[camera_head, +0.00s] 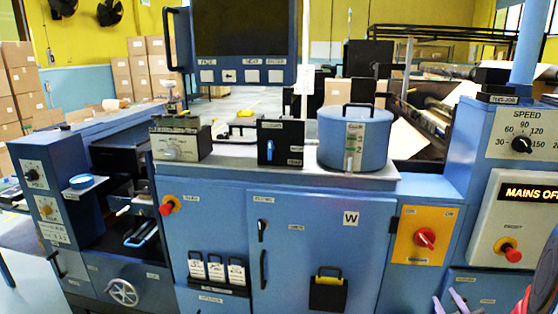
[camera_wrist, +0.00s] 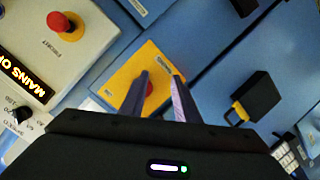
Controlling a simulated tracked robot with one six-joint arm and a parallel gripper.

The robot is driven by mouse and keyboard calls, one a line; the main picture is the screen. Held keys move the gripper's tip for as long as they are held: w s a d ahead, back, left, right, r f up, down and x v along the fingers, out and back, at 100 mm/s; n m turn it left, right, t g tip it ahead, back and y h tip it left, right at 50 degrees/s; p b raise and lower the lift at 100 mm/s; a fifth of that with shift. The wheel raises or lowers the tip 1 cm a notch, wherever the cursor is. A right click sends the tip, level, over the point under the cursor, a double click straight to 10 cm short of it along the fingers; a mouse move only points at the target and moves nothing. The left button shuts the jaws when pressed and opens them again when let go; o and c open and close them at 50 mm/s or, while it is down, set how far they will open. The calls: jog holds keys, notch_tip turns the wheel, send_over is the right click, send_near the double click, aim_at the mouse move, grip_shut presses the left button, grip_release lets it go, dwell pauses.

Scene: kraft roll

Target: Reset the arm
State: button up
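My gripper (camera_head: 460,300) shows at the bottom right of the head view, with its purple-grey fingertips apart. In the wrist view my gripper (camera_wrist: 160,82) is open, with its two fingers spread and no object held between them. Beyond the fingers is a yellow panel (camera_head: 418,250) with a red rotary knob (camera_head: 425,238). In the wrist view the red knob (camera_wrist: 150,89) shows partly between the fingers, at a distance I cannot judge. The rest of my arm is mostly out of the head view.
A blue machine cabinet (camera_head: 320,225) fills the front. On its top stand a blue lidded pot (camera_head: 350,140), a black box with a blue lever (camera_head: 280,142) and a screen (camera_head: 243,30). At right are a speed dial (camera_head: 522,145) and a red button (camera_head: 513,254). Stacked cartons (camera_head: 15,85) stand behind left.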

jog(key=s+d+f+m+g, duration=0.1)
jog(key=s+f+m+g, duration=0.3)
jog(key=s+f+g, duration=0.25)
jog(key=s+a+m+g, duration=0.2)
jog(key=s+a+g, duration=0.1)
jog(key=a, duration=0.2)
jog(key=s+a+r+y, duration=0.1)
jog(key=s+a+r, duration=0.1)
jog(key=a+r, duration=0.4)
jog(key=s+a+r+n+y, duration=0.1)
jog(key=a+r, duration=0.5)
jog(key=a, duration=0.7)
jog(key=s+a+r+n+y, duration=0.1)
jog(key=s+a+r+y, duration=0.2)
jog(key=a, duration=0.6)
jog(key=shift+s+a+v, duration=0.25)
jog(key=shift+a+v, duration=0.1)
jog(key=shift+v, duration=1.7)
jog(key=shift+o, duration=0.4)
jog(key=shift+f+t, duration=0.1)
jog(key=shift+t, duration=0.15)
